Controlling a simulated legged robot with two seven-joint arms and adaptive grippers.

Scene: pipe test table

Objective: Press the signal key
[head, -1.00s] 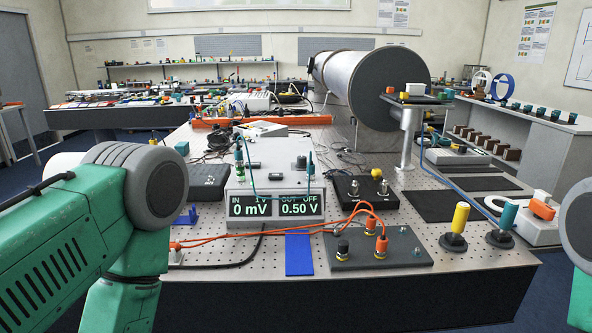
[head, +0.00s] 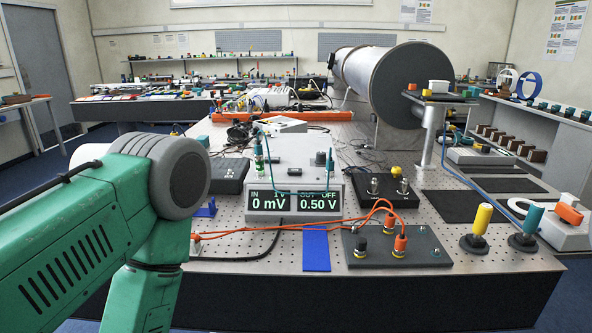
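No part is plainly marked as the signal key. A black box (head: 376,188) with a round yellow knob (head: 396,170) and metal posts stands on the perforated table, right of the grey meter (head: 293,186). I cannot tell whether this is the key. The meter's displays read 0 mV and 0.50 V, with IN 1V and OUT OFF above them. My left arm shows as a green link and grey joint at the left, but its gripper is out of the picture. My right gripper is not in view.
A dark terminal plate (head: 394,246) with orange leads sits at the front edge beside a blue strip (head: 316,250). Yellow (head: 481,222) and teal (head: 530,225) handles stand at the front right. A large cylinder (head: 386,80) stands behind. Dark mats (head: 460,206) lie flat at right.

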